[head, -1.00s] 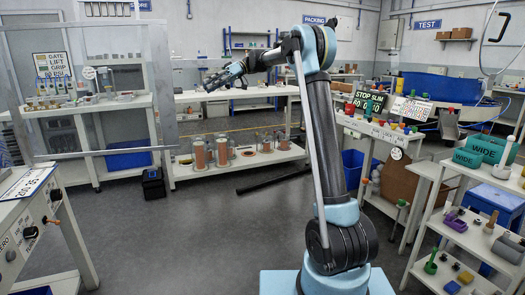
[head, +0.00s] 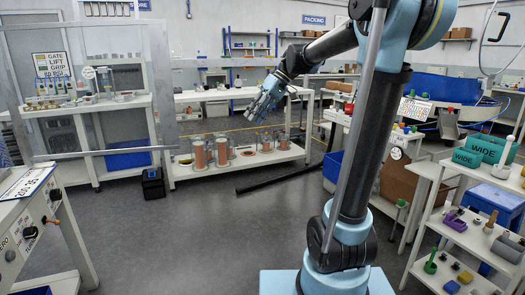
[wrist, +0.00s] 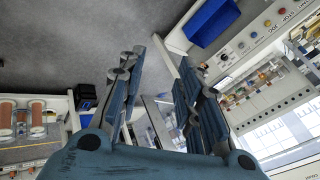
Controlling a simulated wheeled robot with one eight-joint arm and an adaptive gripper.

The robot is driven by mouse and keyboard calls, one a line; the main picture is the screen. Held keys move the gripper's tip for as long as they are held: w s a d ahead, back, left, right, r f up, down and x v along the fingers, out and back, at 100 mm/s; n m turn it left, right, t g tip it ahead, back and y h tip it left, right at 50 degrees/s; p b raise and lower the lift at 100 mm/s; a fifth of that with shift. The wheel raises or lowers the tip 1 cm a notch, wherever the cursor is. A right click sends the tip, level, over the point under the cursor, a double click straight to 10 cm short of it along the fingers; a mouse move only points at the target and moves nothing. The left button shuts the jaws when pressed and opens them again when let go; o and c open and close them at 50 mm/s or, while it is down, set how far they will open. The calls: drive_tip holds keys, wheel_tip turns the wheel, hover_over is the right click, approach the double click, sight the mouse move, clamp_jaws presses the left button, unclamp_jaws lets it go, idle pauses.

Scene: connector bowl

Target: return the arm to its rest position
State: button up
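My gripper (head: 258,112) hangs in the air at the end of my arm in the head view, in front of the back white table and above the floor. In the wrist view my gripper (wrist: 155,90) has its two fingers standing well apart, with floor and furniture visible between them. Nothing is held between the fingers. My upper arm leans to the right, and the forearm slants down and left from the elbow at the top of the head view.
A white table (head: 225,95) stands behind the gripper, with copper-coloured cylinders (head: 199,154) on its lower shelf. A white shelf rack (head: 430,225) stands close at right, and a control panel (head: 30,215) at left. The grey floor (head: 170,225) between is mostly clear; a black bar (head: 275,181) lies there.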

drive_tip(key=s+d+f+m+t+h, duration=0.1)
drive_tip(key=s+d+f+m+h, duration=0.2)
drive_tip(key=s+d+f, duration=0.7)
drive_tip(key=s+d+f+m+t+h, duration=0.2)
drive_tip(key=s+d+f+m+h, duration=0.2)
drive_tip(key=s+d+f, duration=0.7)
drive_tip(key=s+f+m, duration=0.2)
drive_tip(key=s+f, duration=0.2)
drive_tip(key=f, duration=0.2)
drive_tip(key=shift+d, duration=0.25)
